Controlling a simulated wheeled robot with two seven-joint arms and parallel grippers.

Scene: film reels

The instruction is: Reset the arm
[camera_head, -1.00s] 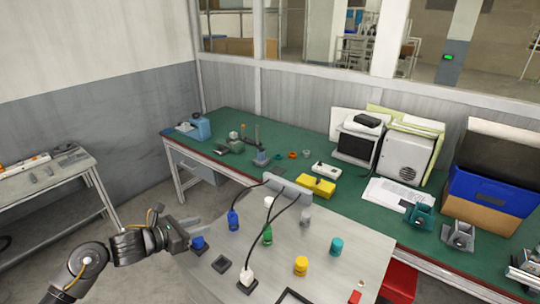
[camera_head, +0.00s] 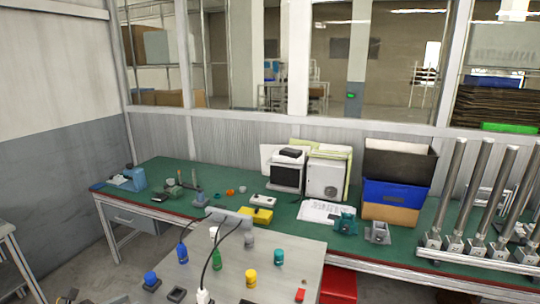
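Only a sliver of my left arm shows at the lower left edge, with a small piece that may be the top of my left gripper (camera_head: 120,299). Its fingers are cut off by the frame, so I cannot tell if it is open or shut. My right gripper is not in view.
The grey table holds a blue bottle (camera_head: 182,254), a green bottle (camera_head: 216,259), a yellow piece (camera_head: 251,278), a teal piece (camera_head: 279,257) and dark cables. Behind, a green-topped bench (camera_head: 180,210) carries equipment, a blue crate (camera_head: 392,195) and several metal tubes (camera_head: 490,200).

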